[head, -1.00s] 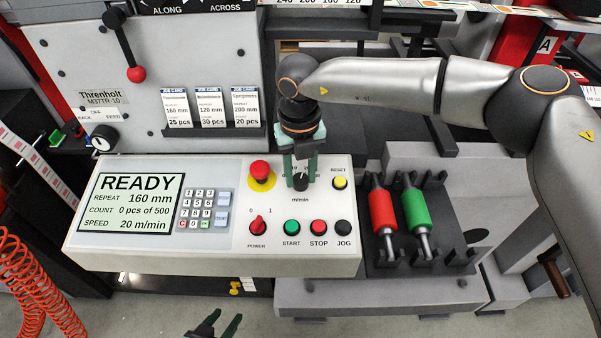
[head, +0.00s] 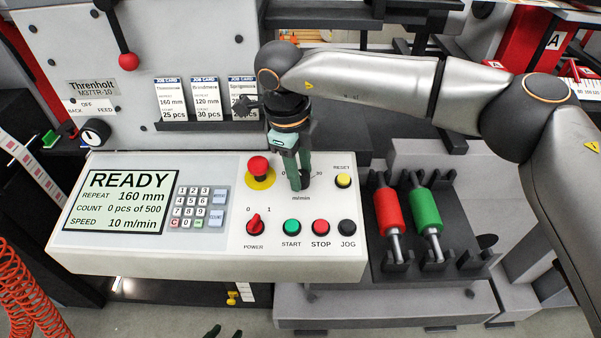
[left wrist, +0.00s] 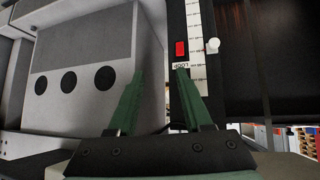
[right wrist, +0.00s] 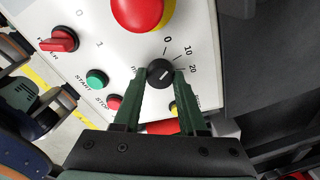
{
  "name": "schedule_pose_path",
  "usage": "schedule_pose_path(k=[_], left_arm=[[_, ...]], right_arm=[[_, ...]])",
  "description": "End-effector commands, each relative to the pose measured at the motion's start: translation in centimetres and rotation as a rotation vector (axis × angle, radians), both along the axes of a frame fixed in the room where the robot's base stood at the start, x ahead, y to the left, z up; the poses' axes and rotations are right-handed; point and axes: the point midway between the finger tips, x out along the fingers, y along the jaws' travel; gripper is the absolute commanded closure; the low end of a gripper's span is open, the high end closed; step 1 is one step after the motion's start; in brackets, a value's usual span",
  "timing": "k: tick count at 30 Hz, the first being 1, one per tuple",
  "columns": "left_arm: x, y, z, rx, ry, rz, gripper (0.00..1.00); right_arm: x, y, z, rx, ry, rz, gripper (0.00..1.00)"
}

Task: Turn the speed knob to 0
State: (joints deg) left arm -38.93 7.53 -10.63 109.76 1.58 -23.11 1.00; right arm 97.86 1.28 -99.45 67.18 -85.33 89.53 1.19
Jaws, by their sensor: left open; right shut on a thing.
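The black speed knob (right wrist: 160,73) sits on the white control panel (head: 120,255), with marks 0, 10 and 20 beside it in the right wrist view. My right gripper (right wrist: 161,76) is shut on the knob from above. In the head view the right gripper (head: 300,186) mostly hides the knob and part of its scale. The display (head: 118,203) reads READY, 160 mm, 0 pcs of 500 and speed 10 m/min. My left gripper (head: 224,331) barely shows at the bottom edge of the head view. It is open and empty in the left wrist view (left wrist: 158,72).
The red emergency stop (head: 258,166) is close left of the knob. The yellow reset button (head: 343,180) is to its right. The power switch (head: 254,223), start (head: 292,227), stop (head: 320,227) and jog (head: 347,227) buttons line the front. Red and green rollers (head: 388,210) lie in a rack at right.

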Motion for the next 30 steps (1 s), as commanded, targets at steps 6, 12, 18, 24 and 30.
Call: schedule_pose_path(k=[6,12,18,24,30], left_arm=[[0.1,-0.5,-0.5,-0.006,0.004,-0.009,0.5],[0.6,-1.1,-0.3,-0.015,-0.008,-0.017,0.5],[0.8,-1.3,-0.3,-0.016,-0.009,-0.02,0.5],[0.8,-1.2,-0.4,-0.014,-0.007,-0.022,0.5],[0.9,-1.2,-0.4,-0.014,-0.009,-0.022,0.5]], right_arm=[[0.0,0.1,0.0,-0.025,-0.004,0.188,1.0],[0.0,0.2,0.0,-0.045,-0.005,0.322,1.0],[-0.1,0.2,0.1,-0.057,-0.004,0.408,1.0],[-0.1,0.2,0.1,-0.063,-0.004,0.45,1.0],[-0.1,0.2,0.1,-0.064,-0.004,0.462,1.0]])
